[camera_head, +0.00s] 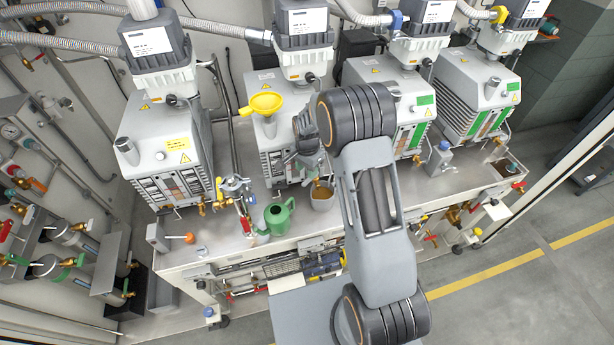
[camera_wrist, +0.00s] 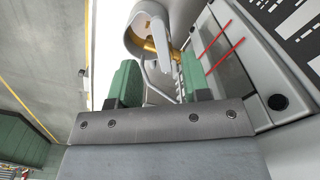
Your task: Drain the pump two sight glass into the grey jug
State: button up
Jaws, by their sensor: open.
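Pump two (camera_head: 278,105) is the second pump from the left, with a yellow funnel on top. The grey jug (camera_head: 322,202) stands upright on the bench at its front, with a brass-coloured part at its mouth. The wrist view shows a round grey vessel, apparently the jug (camera_wrist: 133,38), with a brass-coloured part and a grey lever (camera_wrist: 164,42) in front of its mouth. Two red lines mark the pump's front panel, likely at the sight glass (camera_wrist: 222,50). My gripper (camera_head: 308,158) is above the jug; its green fingers (camera_wrist: 160,82) are apart, with a thin curved grey piece seen between them.
The yellow funnel (camera_head: 261,104) sits on pump two. A green watering can (camera_head: 278,215) stands left of the jug. Valves with red and blue handles (camera_head: 237,186) are beside it. Other pumps stand on both sides. An orange-handled tool (camera_head: 188,238) lies at the bench's left front.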

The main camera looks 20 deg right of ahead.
aim_at(307, 181)
jog(key=shift+f+p, duration=0.45)
jog(key=shift+f, duration=2.2)
jog(key=shift+c, duration=0.2)
grip_shut()
